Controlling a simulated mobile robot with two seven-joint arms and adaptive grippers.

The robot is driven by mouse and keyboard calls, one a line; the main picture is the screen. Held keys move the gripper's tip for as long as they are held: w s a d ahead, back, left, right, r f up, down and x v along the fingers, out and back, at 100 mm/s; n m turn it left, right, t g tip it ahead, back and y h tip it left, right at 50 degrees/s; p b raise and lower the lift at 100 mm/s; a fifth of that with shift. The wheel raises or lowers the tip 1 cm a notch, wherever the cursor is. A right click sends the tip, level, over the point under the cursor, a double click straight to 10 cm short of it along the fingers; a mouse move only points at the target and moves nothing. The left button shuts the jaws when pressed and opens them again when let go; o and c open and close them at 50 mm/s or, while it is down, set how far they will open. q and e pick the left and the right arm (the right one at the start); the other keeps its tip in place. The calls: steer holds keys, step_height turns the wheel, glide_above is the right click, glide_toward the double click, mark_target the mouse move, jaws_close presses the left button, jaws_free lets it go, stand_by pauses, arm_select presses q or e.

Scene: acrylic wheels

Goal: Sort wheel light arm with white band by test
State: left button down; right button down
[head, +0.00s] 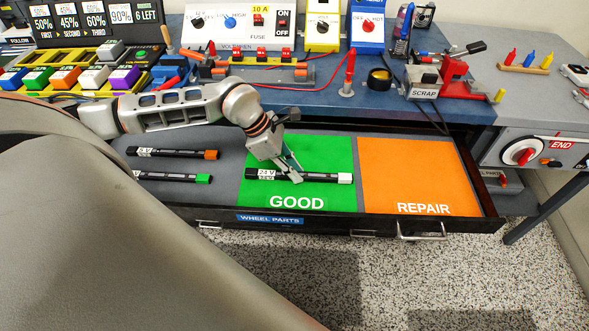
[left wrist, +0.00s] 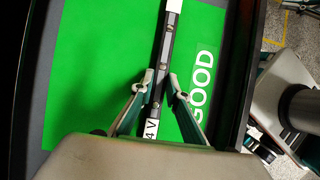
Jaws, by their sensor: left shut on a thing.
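The light arm with the white band (head: 325,178) is a black bar with a white end and a "24 V" label. It lies across the green GOOD area (head: 335,150) of the drawer. My left gripper (head: 293,173) is shut on its middle from above. In the left wrist view the fingers (left wrist: 160,88) stand on both sides of the bar (left wrist: 168,45), over green. Whether the bar touches the drawer floor is hard to tell. The orange REPAIR area (head: 415,175) is empty. My right gripper is not in view.
Light arms with an orange band (head: 175,153) and a green band (head: 175,177) lie in the drawer's grey left part. The blue bench (head: 330,107) behind carries a tester (head: 230,25), a red probe (head: 348,75) and a SCRAP bin (head: 423,85). The drawer's front wall (head: 350,223) borders both areas.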

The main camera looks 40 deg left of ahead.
arm_select(q)
steer(key=shift+f, duration=0.35)
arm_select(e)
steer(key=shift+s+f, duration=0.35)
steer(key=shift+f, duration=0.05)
arm_select(q)
steer(key=c, duration=1.9)
jaws_free()
steer(key=shift+f, duration=0.1)
steer(key=shift+s+a+r, duration=0.1)
steer(key=shift+a+r, duration=0.1)
steer(key=shift+r, duration=0.15)
steer(key=v, duration=1.1)
steer(key=shift+r, duration=0.2)
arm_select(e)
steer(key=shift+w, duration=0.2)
arm_select(q)
steer(key=shift+d, duration=0.1)
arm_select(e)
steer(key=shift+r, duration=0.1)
